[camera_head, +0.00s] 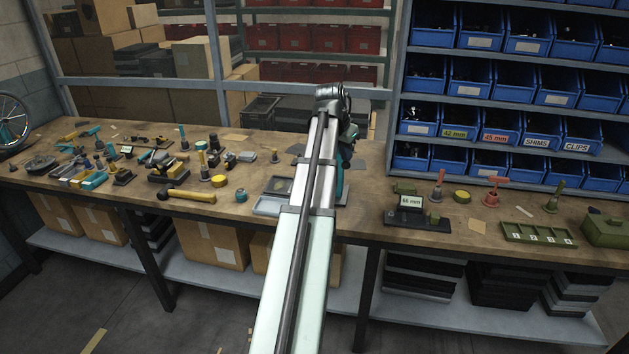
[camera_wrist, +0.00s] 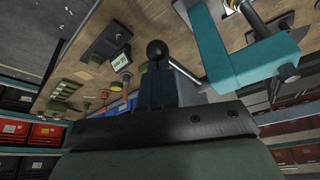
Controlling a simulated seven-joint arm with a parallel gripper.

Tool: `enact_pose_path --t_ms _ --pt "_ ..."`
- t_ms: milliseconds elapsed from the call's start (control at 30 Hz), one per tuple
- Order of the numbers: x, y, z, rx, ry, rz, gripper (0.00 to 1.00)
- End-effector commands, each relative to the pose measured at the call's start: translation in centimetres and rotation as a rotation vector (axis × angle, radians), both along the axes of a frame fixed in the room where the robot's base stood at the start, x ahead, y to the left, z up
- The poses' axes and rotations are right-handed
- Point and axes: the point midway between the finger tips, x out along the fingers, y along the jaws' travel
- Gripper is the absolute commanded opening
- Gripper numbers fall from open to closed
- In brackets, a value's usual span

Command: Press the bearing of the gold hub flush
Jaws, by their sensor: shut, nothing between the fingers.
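A teal press (camera_wrist: 245,62) fills the upper right of the wrist view, with a grey metal pin through its near end. A gold-coloured part (camera_wrist: 258,22) shows beside its frame; I cannot tell whether it is the hub, and the bearing's seating is not visible. A black ball knob (camera_wrist: 157,48) on a thin grey lever lies just beyond my gripper's tips. My gripper (camera_wrist: 158,68) is shut and empty, close to the knob; I cannot tell if they touch.
On the bench (camera_head: 385,180), a 66 mm display (camera_head: 411,203), a yellow disc (camera_head: 461,196) and a green tray (camera_head: 538,234) stand right of my arm. Tools and parts crowd the left, including a yellow-handled mallet (camera_head: 191,195). Blue bins (camera_head: 470,120) line the back right.

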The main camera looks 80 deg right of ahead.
Motion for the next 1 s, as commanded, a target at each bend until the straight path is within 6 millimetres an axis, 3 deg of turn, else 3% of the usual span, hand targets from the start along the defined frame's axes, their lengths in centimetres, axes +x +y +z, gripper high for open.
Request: enact_pose_path --t_ms 1000 --pt "-0.02 -0.04 -1.2 -0.001 0.001 0.001 0.0"
